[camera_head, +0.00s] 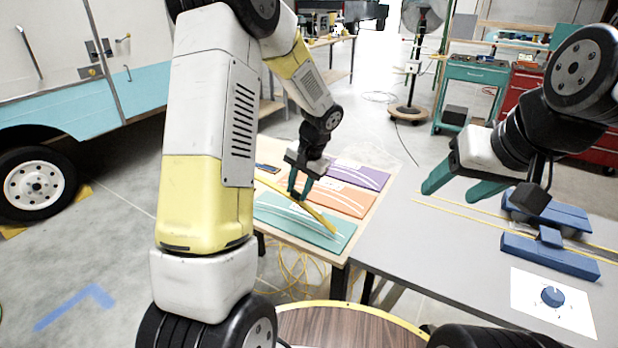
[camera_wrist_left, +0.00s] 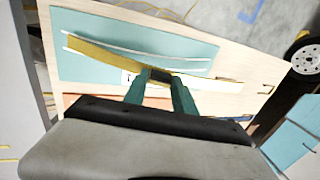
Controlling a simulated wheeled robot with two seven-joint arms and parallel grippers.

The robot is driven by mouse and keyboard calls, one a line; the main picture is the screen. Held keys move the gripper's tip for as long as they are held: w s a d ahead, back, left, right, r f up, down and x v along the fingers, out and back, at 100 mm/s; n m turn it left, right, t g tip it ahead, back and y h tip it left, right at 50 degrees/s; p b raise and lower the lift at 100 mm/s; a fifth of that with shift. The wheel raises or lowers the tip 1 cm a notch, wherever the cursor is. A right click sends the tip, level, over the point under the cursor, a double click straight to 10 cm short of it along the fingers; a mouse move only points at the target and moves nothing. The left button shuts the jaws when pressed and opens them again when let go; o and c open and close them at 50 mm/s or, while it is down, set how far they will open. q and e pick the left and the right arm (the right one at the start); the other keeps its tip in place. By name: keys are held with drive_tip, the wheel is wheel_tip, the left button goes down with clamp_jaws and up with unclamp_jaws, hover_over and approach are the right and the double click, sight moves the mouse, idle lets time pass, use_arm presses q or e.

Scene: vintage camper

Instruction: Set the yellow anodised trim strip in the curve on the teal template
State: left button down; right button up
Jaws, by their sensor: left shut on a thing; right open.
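The yellow trim strip (camera_head: 321,218) is long and thin. My left gripper (camera_head: 299,193) is shut on it near its middle. The teal template (camera_head: 301,229), with pale curved lines, lies on the wooden table below. In the head view the strip runs diagonally along the teal template's far edge, beside the orange template (camera_head: 345,201). In the left wrist view the strip (camera_wrist_left: 100,53) crosses the teal template (camera_wrist_left: 82,22) beside its white curves, at a slight angle to them. I cannot tell whether it touches the template. My right gripper (camera_head: 459,187) is open and empty above the grey table.
A purple template (camera_head: 364,177) lies beyond the orange one. The grey table (camera_head: 410,245) at right carries a blue fixture (camera_head: 549,257), thin yellow strips and a white sheet (camera_head: 528,299) with a blue knob. A round wooden top (camera_head: 335,328) is in front.

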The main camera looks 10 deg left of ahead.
sight(297, 199)
use_arm(q)
drive_tip(key=shift+a, duration=0.1)
drive_tip(key=h, duration=0.2)
drive_tip(key=g+h, duration=0.1)
drive_tip(key=shift+w+a+r, duration=0.15)
drive_tip(key=shift+a+r, duration=0.15)
drive_tip(key=shift+r, duration=0.05)
drive_tip(key=shift+d+f, duration=0.2)
drive_tip(key=shift+f, duration=2.65)
drive_tip(key=shift+f, duration=0.65)
drive_tip(key=c, duration=0.9)
unclamp_jaws()
drive_tip(key=shift+c, duration=0.2)
